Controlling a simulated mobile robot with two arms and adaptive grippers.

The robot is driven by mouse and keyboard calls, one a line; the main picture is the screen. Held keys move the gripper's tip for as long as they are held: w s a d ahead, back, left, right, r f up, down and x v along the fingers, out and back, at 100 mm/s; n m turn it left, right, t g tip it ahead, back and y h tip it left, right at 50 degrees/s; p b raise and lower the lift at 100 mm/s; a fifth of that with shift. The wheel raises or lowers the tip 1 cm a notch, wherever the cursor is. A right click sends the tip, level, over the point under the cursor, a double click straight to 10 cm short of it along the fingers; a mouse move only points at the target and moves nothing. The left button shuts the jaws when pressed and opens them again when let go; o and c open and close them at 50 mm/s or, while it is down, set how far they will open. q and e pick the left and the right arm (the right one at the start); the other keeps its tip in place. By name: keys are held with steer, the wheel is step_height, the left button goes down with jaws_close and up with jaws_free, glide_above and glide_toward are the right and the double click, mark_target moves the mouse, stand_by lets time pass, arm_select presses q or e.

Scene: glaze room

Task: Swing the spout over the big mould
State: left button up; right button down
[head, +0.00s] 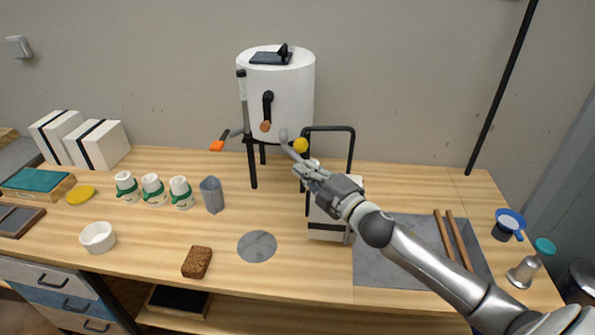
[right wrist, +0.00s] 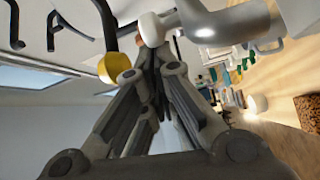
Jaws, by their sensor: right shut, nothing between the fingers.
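A white tank (head: 280,100) stands on black legs at the back of the bench. A grey pipe, which looks like the spout, shows large in the right wrist view (right wrist: 235,25), with a pale rounded end beside my fingertips; I cannot tell whether they touch. A yellow knob (head: 300,145) is beside the fingertips and also shows in the right wrist view (right wrist: 112,68). My right gripper (head: 287,142) is shut and empty in front of the tank. A white black-banded block (head: 328,234), perhaps the big mould, is partly hidden under my right arm. My left gripper is out of view.
A black frame (head: 352,150) rises by the block. Two banded white blocks (head: 100,146), several white-and-green cups (head: 152,190) and a grey fluted cup (head: 212,195) stand left. A grey disc (head: 257,246) and a brown sponge (head: 197,262) lie in front.

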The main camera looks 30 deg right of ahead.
steer(key=d+n+y, duration=0.1)
steer(key=d+n+g+y, duration=0.1)
steer(key=y, duration=0.1)
steer(key=shift+d+f, duration=0.1)
steer(key=shift+d, duration=0.15)
steer(key=d, duration=0.2)
steer(key=d+b, duration=0.1)
steer(key=shift+w+d, duration=0.2)
steer(key=shift+d, duration=0.2)
steer(key=shift+d+r, duration=0.1)
steer(key=shift+r, duration=0.1)
